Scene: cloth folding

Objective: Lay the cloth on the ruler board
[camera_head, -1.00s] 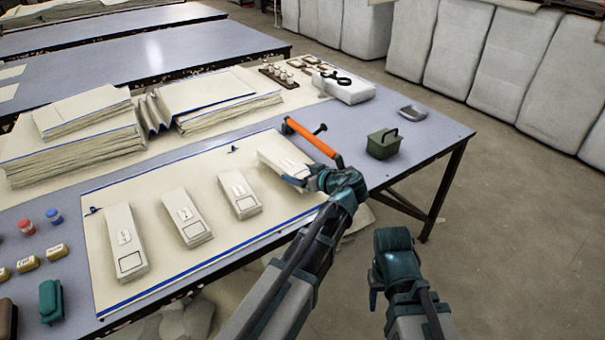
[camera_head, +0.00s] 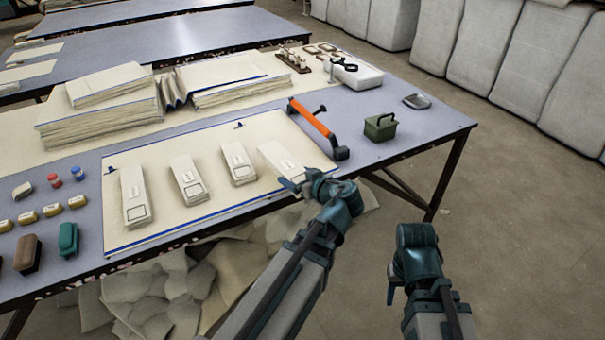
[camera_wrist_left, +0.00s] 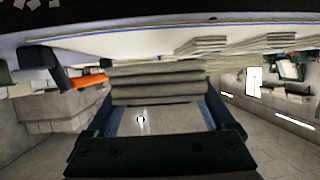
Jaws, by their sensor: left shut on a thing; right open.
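My left gripper (camera_head: 293,184) is shut on a cream folded cloth (camera_head: 277,156) at the near right part of the board. The cloth has several stacked layers, which show in the left wrist view (camera_wrist_left: 155,82). Whether it touches the board is hard to tell. The cream board (camera_head: 150,168) with blue edge lines lies flat on the table. Three similar folded cloths lie on it in a row: left (camera_head: 134,188), middle (camera_head: 186,175) and right (camera_head: 237,160). My right gripper (camera_head: 391,288) is open and empty, off the table's front edge.
An orange-handled bar (camera_head: 312,120) lies right of the board, close to my left gripper. A green box (camera_head: 380,127) and grey tray (camera_head: 416,101) stand further right. Tall cloth stacks (camera_head: 100,115) are behind the board. Loose cloths (camera_head: 170,290) lie on the floor.

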